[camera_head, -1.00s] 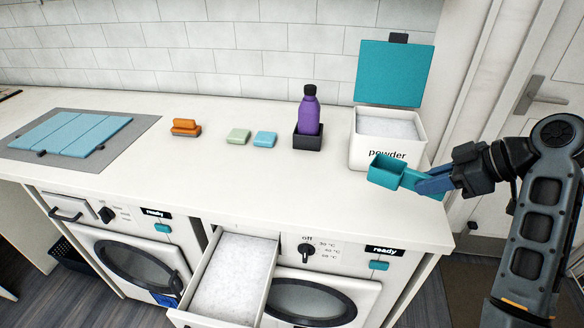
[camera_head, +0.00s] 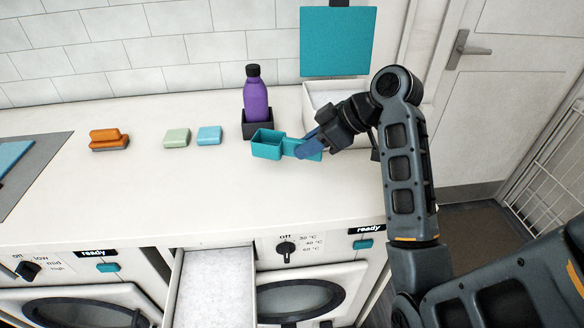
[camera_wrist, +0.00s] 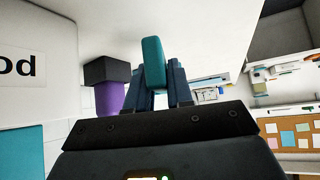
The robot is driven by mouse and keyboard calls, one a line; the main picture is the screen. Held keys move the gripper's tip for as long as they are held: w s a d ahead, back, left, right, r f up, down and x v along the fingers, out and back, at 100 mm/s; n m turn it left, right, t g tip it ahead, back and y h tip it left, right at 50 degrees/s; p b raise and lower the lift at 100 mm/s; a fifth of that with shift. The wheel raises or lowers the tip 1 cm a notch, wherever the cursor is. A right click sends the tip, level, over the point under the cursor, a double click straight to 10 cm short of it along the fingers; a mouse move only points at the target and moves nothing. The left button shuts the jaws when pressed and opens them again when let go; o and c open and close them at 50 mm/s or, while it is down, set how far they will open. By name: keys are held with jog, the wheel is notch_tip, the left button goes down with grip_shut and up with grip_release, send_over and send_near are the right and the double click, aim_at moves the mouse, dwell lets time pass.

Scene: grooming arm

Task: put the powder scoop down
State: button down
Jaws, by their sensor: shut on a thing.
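The teal powder scoop (camera_head: 268,144) is a small square cup with a handle, in the head view in front of the powder box. My gripper (camera_head: 308,146) is shut on the scoop's handle, with the cup pointing left. In the wrist view, the teal handle (camera_wrist: 153,62) stands between the two blue fingers of my gripper (camera_wrist: 153,85). The scoop appears over or near the white countertop (camera_head: 190,195); I cannot tell whether it touches. The inside of the cup looks empty of white powder.
The white powder box (camera_head: 317,98) with its teal lid (camera_head: 337,42) raised is behind my arm. A purple bottle (camera_head: 256,102) stands in a dark holder just behind the scoop. Blue (camera_head: 209,135) and green (camera_head: 177,138) blocks and an orange brush (camera_head: 108,139) lie left. A drawer (camera_head: 212,285) with white powder is open below.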

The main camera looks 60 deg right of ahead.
aim_at(294, 157)
jog(key=w+f, duration=0.1)
jog(key=w+a, duration=0.1)
jog(key=shift+w+a+f, duration=0.1)
jog(key=shift+w+f, duration=0.3)
jog(key=shift+f+p, duration=0.35)
jog(key=shift+f, duration=1.75)
jog(key=c, duration=1)
grip_release()
jog(key=v, duration=1.2)
